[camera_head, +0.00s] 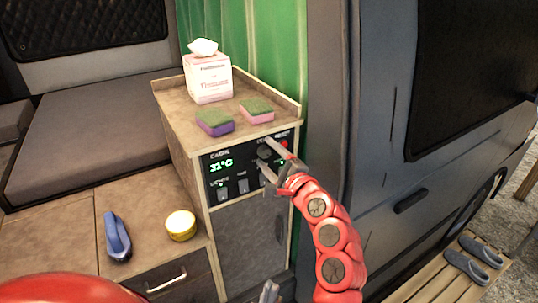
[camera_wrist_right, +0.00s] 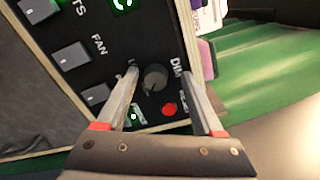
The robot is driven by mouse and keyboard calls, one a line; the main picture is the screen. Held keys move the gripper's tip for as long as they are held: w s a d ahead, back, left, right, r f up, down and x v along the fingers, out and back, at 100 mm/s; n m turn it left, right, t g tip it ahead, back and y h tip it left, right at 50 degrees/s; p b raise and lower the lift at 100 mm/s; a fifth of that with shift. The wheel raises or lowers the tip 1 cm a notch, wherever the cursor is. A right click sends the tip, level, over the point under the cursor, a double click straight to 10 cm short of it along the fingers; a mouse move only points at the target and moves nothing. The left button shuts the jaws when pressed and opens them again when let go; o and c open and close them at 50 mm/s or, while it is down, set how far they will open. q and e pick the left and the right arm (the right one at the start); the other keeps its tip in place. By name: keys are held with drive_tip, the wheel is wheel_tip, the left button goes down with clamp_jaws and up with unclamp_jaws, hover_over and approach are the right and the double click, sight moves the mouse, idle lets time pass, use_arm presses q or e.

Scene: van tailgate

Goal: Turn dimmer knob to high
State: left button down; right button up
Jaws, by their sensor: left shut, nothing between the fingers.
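The dimmer knob (camera_head: 264,153) is a dark round knob on the black control panel (camera_head: 228,153) of the cabinet. The right wrist view shows the knob (camera_wrist_right: 155,77) beside partly covered "DIM" lettering. My right gripper (camera_head: 266,150) is open at the panel. In the wrist view its fingers (camera_wrist_right: 158,66) lie on either side of the knob with visible gaps; I cannot tell how deep they reach. My left gripper (camera_head: 270,292) shows only as a grey tip at the bottom edge, shut and empty, well below the panel.
A red button (camera_wrist_right: 169,109) sits close to the knob, and several rocker switches (camera_head: 243,185) line the panel. Two sponges (camera_head: 215,122) and a tissue box (camera_head: 208,80) stand on the cabinet top. A blue brush (camera_head: 117,238) and yellow tin (camera_head: 181,225) are on the lower counter.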

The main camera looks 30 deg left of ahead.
drive_tip(key=shift+w+d+f, duration=0.1)
drive_tip(key=shift+f, duration=0.05)
drive_tip(key=p+v, duration=0.2)
drive_tip(key=v, duration=1.5)
drive_tip(key=shift+s, duration=0.25)
drive_tip(key=shift+d, duration=0.15)
drive_tip(key=w+a+n+p, duration=0.1)
drive_tip(key=w+a, duration=0.1)
drive_tip(key=a, duration=0.2)
drive_tip(key=w+a+n+p, duration=0.1)
drive_tip(key=w+a+n, duration=0.1)
drive_tip(key=a, duration=0.3)
drive_tip(key=w+a+n+p, duration=0.1)
drive_tip(key=w+a+n, duration=0.1)
drive_tip(key=w+a, duration=0.2)
drive_tip(key=shift+w+a, duration=0.1)
drive_tip(key=shift+a, duration=0.25)
drive_tip(key=shift+x, duration=0.8)
drive_tip(key=shift+f, duration=0.1)
